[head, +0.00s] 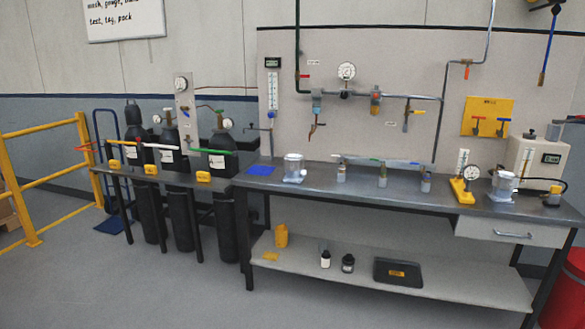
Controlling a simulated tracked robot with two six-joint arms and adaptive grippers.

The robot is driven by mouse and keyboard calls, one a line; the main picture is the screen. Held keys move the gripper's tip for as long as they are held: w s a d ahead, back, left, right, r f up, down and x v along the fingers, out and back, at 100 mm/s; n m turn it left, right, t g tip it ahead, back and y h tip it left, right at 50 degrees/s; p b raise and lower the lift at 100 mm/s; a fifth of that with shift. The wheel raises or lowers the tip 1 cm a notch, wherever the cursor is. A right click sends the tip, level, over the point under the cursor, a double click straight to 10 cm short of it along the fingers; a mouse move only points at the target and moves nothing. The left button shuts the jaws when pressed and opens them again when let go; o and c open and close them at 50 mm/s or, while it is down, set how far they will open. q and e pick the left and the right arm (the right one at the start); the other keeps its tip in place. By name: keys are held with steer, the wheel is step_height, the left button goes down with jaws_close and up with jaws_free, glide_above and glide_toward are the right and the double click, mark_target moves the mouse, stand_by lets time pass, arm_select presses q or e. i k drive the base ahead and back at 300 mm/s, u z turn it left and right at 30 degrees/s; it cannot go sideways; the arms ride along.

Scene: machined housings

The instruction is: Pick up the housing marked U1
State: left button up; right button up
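No marking U1 can be read in the head view, so I cannot tell which thing is that housing. A pale grey cylindrical piece (293,167) stands upright on the left part of the metal workbench (330,185). A similar pale cylindrical piece (503,187) stands on the right part. Between them stand several small grey pieces, at the left (341,173), middle (382,176) and right (426,183), below a thin rail with green and blue parts. Neither of my grippers is in view.
A yellow railing (35,185) is at far left, a red drum (564,292) at lower right. A yellow gauge stand (463,190) is on the bench. The floor (150,290) in front is clear.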

mark_target(294, 163)
steer(key=u, duration=0.35)
steer(key=i, duration=1.05)
steer(key=z, duration=0.4)
